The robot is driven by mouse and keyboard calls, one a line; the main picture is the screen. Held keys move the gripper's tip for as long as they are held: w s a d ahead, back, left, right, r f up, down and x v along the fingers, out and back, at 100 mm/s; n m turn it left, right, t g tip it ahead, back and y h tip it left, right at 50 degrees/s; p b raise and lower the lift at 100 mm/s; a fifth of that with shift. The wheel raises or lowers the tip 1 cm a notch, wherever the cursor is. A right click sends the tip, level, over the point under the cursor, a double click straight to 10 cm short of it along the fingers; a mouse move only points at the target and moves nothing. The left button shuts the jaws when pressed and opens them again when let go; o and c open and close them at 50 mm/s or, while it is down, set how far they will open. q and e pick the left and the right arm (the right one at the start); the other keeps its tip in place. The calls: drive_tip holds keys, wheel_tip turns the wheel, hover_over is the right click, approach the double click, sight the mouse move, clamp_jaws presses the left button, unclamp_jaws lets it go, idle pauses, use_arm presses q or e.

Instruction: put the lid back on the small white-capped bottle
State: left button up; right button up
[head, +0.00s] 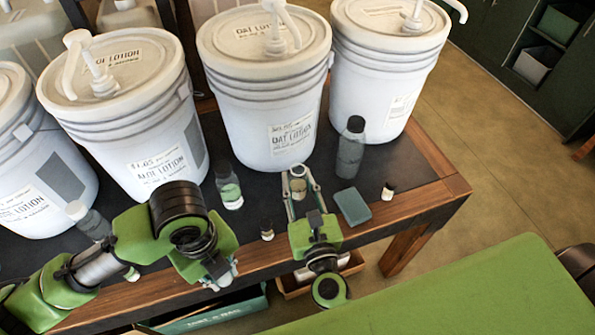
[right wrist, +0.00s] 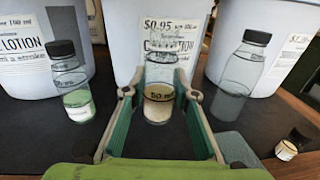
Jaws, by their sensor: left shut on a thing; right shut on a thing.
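A small clear bottle (right wrist: 160,92) with beige contents and a "50 ml" mark stands upright between the fingers of my right gripper (right wrist: 160,95), which is shut on it. In the head view the bottle (head: 299,188) is at the table's front part, before the middle bucket. No dark cap shows on its neck; its rim blurs into the label behind. My left gripper (head: 222,279) is over the table's front edge, left of and nearer than the bottle. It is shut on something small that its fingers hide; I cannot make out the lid.
White pump buckets (head: 270,85) line the table's back. A green-liquid bottle (head: 229,186), a tall grey bottle (head: 350,148), small dark-capped bottles (head: 267,230) (head: 388,190) and a teal block (head: 352,207) stand nearby. A white-capped bottle (head: 90,222) stands at left.

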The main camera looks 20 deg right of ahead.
use_arm(q)
drive_tip(key=shift+r, duration=0.45)
use_arm(e)
drive_tip(key=s+a+r, duration=0.2)
drive_tip(key=s+r, duration=0.3)
drive_tip(key=s, duration=0.4)
drive_tip(key=shift+s+a, duration=0.25)
drive_tip(key=shift+a, duration=0.05)
drive_tip(key=shift+o, duration=0.9)
clamp_jaws()
